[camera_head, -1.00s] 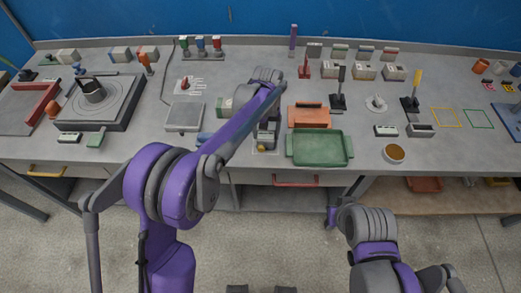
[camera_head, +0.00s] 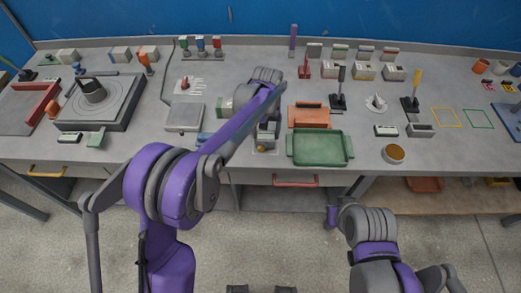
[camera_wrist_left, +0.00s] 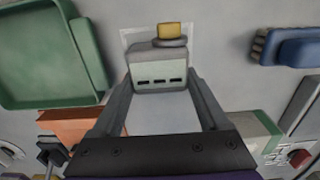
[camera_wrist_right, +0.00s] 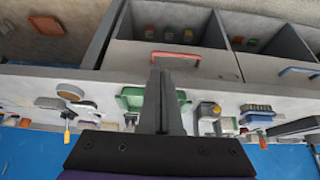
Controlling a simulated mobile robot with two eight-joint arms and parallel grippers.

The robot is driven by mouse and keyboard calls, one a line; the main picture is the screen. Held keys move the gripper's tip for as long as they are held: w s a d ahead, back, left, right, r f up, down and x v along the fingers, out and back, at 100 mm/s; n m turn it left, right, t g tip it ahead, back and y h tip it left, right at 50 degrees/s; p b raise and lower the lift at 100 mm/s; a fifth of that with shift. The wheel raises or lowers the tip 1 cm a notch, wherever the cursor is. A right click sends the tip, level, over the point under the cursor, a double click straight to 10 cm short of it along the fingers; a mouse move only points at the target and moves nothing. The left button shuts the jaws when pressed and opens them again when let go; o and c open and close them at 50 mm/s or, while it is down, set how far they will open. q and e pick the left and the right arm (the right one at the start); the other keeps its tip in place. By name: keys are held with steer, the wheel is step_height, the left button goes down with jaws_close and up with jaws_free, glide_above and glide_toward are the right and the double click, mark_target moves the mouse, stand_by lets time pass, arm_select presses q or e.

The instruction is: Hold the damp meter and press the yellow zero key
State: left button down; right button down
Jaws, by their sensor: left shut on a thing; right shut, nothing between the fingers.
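The damp meter (camera_wrist_left: 160,68) is a grey block with dark slots on its face and a yellow zero key (camera_wrist_left: 169,31) on top. It stands on a pale patch of the bench. My left gripper (camera_wrist_left: 162,82) is shut on the meter, one finger on each side. In the head view the meter (camera_head: 265,143) shows only partly under my left wrist. My right gripper (camera_wrist_right: 163,80) is shut and empty, in front of the bench and apart from the meter, which also shows in the right wrist view (camera_wrist_right: 208,111).
A green tray (camera_head: 320,161) and an orange tray (camera_head: 308,117) lie right of the meter. A blue brush (camera_wrist_left: 292,48) and a grey plate (camera_head: 184,117) are left of it. A brown-filled bowl (camera_head: 394,154) sits near the front edge. A red drawer handle (camera_head: 296,182) is below.

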mark_target(261, 149)
steer(key=shift+w+a, duration=0.1)
stand_by(0.4)
steer(key=w+a+f+n+t+h, duration=0.2)
steer(key=a+n, duration=0.4)
steer(key=a, duration=0.4)
steer(key=w+a+f+n+t+h, duration=0.2)
steer(key=w+a+f+n+h, duration=0.2)
steer(key=a, duration=0.6)
steer(key=w+n, duration=0.2)
steer(key=shift+w+n, duration=0.3)
steer(key=shift+w, duration=0.05)
steer(key=shift+w, duration=0.15)
steer(key=shift+w, duration=4.3)
steer(key=shift+w, duration=0.1)
steer(key=shift+w, duration=0.3)
